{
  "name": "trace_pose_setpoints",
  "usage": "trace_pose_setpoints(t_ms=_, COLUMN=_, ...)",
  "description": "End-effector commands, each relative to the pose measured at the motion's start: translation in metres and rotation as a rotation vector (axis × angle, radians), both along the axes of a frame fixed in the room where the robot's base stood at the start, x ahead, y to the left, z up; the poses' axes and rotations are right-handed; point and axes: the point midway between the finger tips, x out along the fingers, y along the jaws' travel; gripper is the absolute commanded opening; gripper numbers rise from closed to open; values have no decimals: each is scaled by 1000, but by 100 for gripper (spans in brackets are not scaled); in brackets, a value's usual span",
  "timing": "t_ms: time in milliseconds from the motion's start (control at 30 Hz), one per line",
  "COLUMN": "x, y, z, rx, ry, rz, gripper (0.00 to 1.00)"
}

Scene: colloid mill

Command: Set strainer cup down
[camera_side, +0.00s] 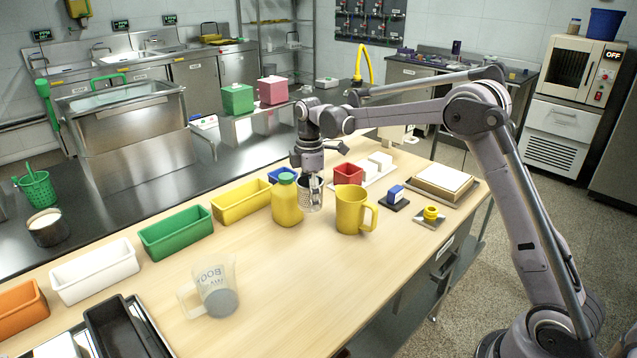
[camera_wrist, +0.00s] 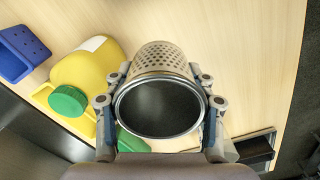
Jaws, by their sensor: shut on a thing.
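The strainer cup (camera_side: 311,196) is a perforated metal cup with a dark open mouth. In the side view it is upright beside the yellow bottle and the yellow pitcher, at or just above the wooden table (camera_side: 260,275); I cannot tell whether its base touches. In the wrist view the strainer cup (camera_wrist: 160,97) fills the middle, its rim facing the camera. My gripper (camera_wrist: 160,100) is shut on it, with fingers against both sides. My gripper (camera_side: 312,176) also shows in the side view, pointing down over the cup.
A yellow bottle with a green cap (camera_side: 287,203) stands close at the left, a yellow pitcher (camera_side: 352,210) at the right. A red bin (camera_side: 348,174) and white blocks sit behind. A clear measuring jug (camera_side: 215,290) stands at the front left. The table's front middle is bare.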

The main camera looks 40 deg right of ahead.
Motion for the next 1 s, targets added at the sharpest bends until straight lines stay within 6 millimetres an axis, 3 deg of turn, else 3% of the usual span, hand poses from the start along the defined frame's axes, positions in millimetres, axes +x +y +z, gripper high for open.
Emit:
trace_pose_setpoints(t_ms=300, x=-94, y=-30, z=7, rx=0, ry=0, rz=43, gripper=23)
trace_pose_setpoints(t_ms=600, x=-175, y=-39, z=1, rx=0, ry=-1, rz=83, gripper=23)
trace_pose_setpoints(t_ms=800, x=-198, y=-39, z=-4, rx=0, ry=-1, rz=96, gripper=23)
trace_pose_setpoints(t_ms=1000, x=-188, y=-18, z=-19, rx=0, ry=-1, rz=103, gripper=23)
